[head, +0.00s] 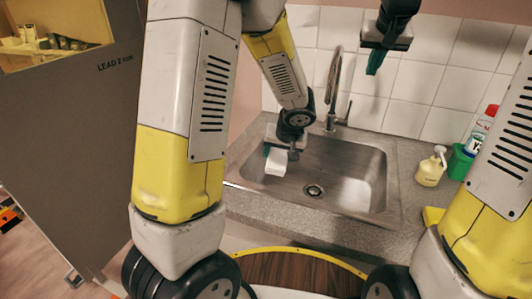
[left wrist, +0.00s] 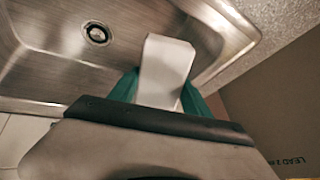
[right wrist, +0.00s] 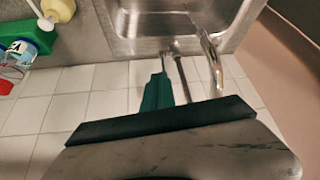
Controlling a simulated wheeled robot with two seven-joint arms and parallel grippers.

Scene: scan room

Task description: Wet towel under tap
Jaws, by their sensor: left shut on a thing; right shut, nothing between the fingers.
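The towel (head: 276,161) is a small white piece held by my left gripper (head: 271,150), whose green fingers are shut on it over the left part of the sink basin. It also shows in the left wrist view (left wrist: 165,68), hanging above the basin with the drain off to one side. The tap (head: 335,85) is a tall curved metal spout behind the basin; the towel is in front and to the left of it. I cannot tell whether water runs. My right gripper (head: 374,62) is shut and empty, raised to the right of the tap; its green fingers (right wrist: 158,92) show near the tap (right wrist: 212,55).
The steel sink (head: 365,205) is set in a grey speckled counter (head: 405,215). A yellow pump bottle (head: 430,170), a green container (head: 460,162) and a red-capped bottle (head: 482,128) stand at right. A tiled wall (head: 410,85) is behind; a grey panel (head: 75,130) stands at left.

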